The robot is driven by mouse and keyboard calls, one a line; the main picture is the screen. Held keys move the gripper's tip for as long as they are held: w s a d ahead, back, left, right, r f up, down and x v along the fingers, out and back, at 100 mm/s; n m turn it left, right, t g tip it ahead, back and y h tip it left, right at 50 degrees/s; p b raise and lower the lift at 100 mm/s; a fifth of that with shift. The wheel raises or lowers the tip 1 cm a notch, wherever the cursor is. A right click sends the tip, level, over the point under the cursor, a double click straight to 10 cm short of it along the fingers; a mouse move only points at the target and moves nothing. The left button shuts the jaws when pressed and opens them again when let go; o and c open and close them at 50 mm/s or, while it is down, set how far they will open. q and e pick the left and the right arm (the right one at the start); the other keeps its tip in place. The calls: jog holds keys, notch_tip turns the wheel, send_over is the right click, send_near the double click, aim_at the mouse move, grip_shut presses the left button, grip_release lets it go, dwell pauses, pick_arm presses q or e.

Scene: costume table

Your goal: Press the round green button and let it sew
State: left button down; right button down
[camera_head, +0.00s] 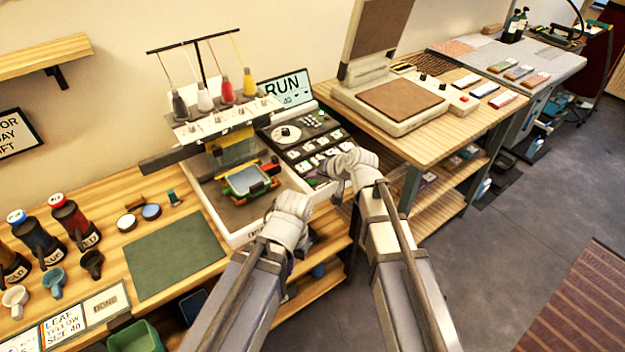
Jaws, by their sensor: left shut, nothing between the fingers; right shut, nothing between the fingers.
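The embroidery machine (232,190) stands on the wooden table, with a green-framed hoop (246,180) under its head. Its control panel (292,152) is to the right, with a round dial and several pale keys. Small green spots (321,114) show near the panel's upper right; I cannot tell which one is the round button. The screen (288,92) behind reads RUN. My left gripper (287,213) is shut and empty at the machine's front right corner. My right gripper (343,172) is shut and empty by the panel's lower right edge, hiding part of it.
Several thread cones (227,92) stand above the machine. A heat press (392,100) with raised lid stands on the table to the right. A green mat (175,253), bottles and small cups lie left. Open floor (490,240) is at the right.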

aim_at(315, 183)
jog(key=shift+r, duration=0.1)
jog(key=shift+r+p, duration=0.7)
jog(key=shift+p, duration=0.1)
notch_tip(315, 183, up, 5)
jog(key=p, duration=0.5)
jog(key=shift+r, duration=0.1)
dwell(0.4)
